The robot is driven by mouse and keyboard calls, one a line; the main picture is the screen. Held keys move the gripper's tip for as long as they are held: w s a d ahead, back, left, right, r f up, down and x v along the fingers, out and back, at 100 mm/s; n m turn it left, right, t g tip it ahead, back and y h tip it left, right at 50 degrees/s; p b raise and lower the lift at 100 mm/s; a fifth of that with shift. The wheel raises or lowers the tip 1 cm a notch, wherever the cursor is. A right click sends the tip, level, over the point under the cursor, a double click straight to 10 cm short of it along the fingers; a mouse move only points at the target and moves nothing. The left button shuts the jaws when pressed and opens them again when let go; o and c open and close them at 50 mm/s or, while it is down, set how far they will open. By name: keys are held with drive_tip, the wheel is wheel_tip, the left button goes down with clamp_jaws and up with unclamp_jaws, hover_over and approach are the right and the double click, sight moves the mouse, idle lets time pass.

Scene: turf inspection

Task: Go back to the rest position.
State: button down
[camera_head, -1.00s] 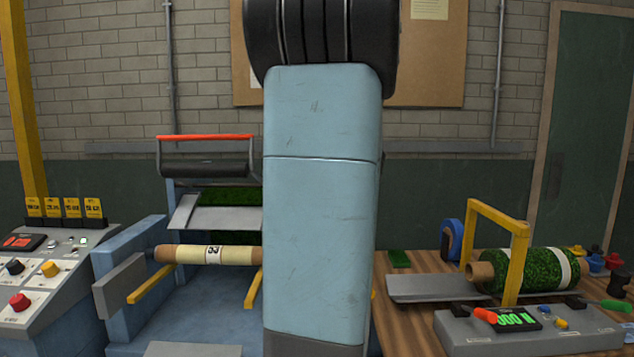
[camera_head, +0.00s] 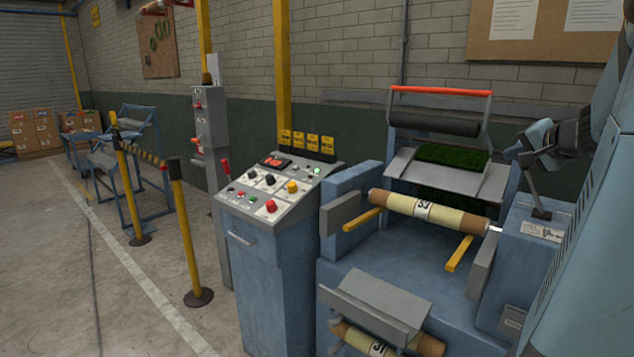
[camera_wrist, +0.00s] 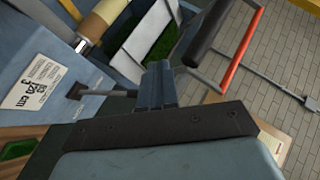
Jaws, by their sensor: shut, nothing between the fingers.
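My gripper (camera_head: 514,153) is at the right in the head view, at the end of my blue-grey arm. It is above the blue machine's side box, close to the top of a thin lever (camera_head: 538,200). In the wrist view my gripper (camera_wrist: 158,72) shows its two fingers together, with nothing seen between them. The lever (camera_wrist: 102,92) there runs toward the fingers; I cannot tell whether they touch. The arm's upper part is cut off by the right edge of the head view.
The turf machine holds a cream roll (camera_head: 425,212), a strip of turf (camera_head: 452,157) and a red-topped bar (camera_head: 440,91). A control console (camera_head: 270,190) stands left of it. Yellow posts (camera_head: 186,240) stand farther left. The floor (camera_head: 90,290) at the left is open.

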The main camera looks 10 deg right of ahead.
drive_tip(key=s+a+f+n+g+y, duration=0.1)
drive_tip(key=s+a+n+g+y, duration=0.15)
drive_tip(key=a, duration=0.75)
drive_tip(key=s+a+f+n+g+y, duration=0.15)
drive_tip(key=a+n, duration=0.25)
drive_tip(key=a, duration=0.6)
drive_tip(key=s+a+f+n+g+h, duration=0.1)
drive_tip(key=s+a+f+n+h, duration=0.1)
drive_tip(key=s+a, duration=0.2)
drive_tip(key=s+a+f+n+g+h, duration=0.1)
drive_tip(key=s+a, duration=0.4)
drive_tip(key=s, duration=0.5)
wheel_tip(320, 180, down, 2)
drive_tip(key=shift+s+a+f+n+g+h, duration=0.35)
drive_tip(key=shift+n+g, duration=0.35)
drive_tip(key=shift+n, duration=0.55)
drive_tip(key=c, duration=1.9)
unclamp_jaws()
drive_tip(key=shift+r, duration=0.1)
